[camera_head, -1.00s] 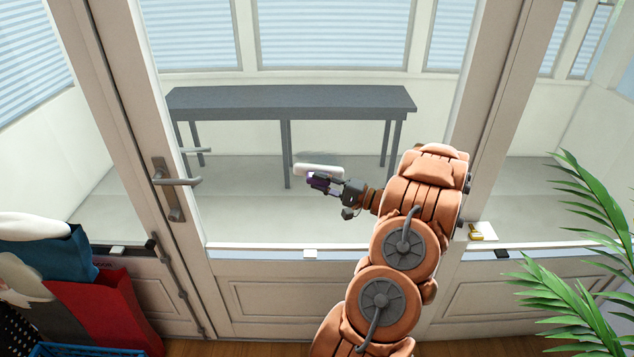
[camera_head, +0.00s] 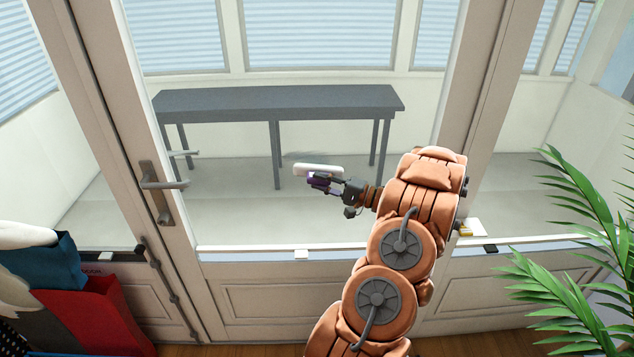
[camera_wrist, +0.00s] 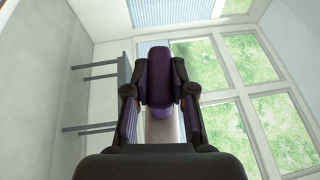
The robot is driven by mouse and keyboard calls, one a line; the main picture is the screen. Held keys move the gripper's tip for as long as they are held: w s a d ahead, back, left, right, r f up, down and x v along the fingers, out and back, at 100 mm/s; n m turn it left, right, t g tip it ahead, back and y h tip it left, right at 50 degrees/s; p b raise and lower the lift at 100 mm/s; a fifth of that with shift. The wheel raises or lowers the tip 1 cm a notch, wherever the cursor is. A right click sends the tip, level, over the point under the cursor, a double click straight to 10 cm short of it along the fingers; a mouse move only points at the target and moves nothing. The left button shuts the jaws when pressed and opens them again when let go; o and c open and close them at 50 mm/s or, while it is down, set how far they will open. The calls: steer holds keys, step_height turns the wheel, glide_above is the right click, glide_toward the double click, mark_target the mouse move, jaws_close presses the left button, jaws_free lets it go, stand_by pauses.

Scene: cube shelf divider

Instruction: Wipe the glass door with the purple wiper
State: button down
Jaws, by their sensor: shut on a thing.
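The purple wiper (camera_head: 319,180) has a white pad along its far side. My gripper (camera_head: 331,188) is shut on its purple handle and holds it up in front of the glass door (camera_head: 240,215). In the wrist view, the purple wiper (camera_wrist: 159,75) sits between the two fingers of my gripper (camera_wrist: 160,100). The pad faces the lower middle of the glass. A faint dark mark shows on the glass behind the pad; I cannot tell whether the pad touches the glass. The door's grey lever handle (camera_head: 164,185) is to the left, away from the wiper.
Behind the glass stands a long grey table (camera_head: 280,99). A red bag (camera_head: 100,315) and a blue bag (camera_head: 45,262) stand at the lower left. A green plant (camera_head: 575,240) fills the lower right. A small yellow-white item (camera_head: 474,228) sits on the right ledge.

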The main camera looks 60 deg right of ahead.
steer(key=shift+s+d, duration=0.15)
steer(key=shift+s, duration=0.05)
stand_by(0.3)
steer(key=s+d, duration=0.1)
steer(key=s, duration=0.1)
steer(key=shift+s+d, duration=0.3)
steer(key=shift+d, duration=0.1)
steer(key=shift+r, duration=0.2)
steer(key=shift+r, duration=0.7)
steer(key=shift+w+a, duration=0.1)
steer(key=shift+a, duration=0.05)
steer(key=shift+w+a, duration=0.35)
steer(key=shift+w, duration=0.25)
steer(key=shift+w+a, duration=0.35)
steer(key=shift+w, duration=0.2)
steer(key=shift+w+a, duration=0.1)
steer(key=shift+w+a, duration=0.45)
steer(key=shift+w, duration=0.2)
steer(key=shift+w+a, duration=0.4)
steer(key=shift+w, duration=0.25)
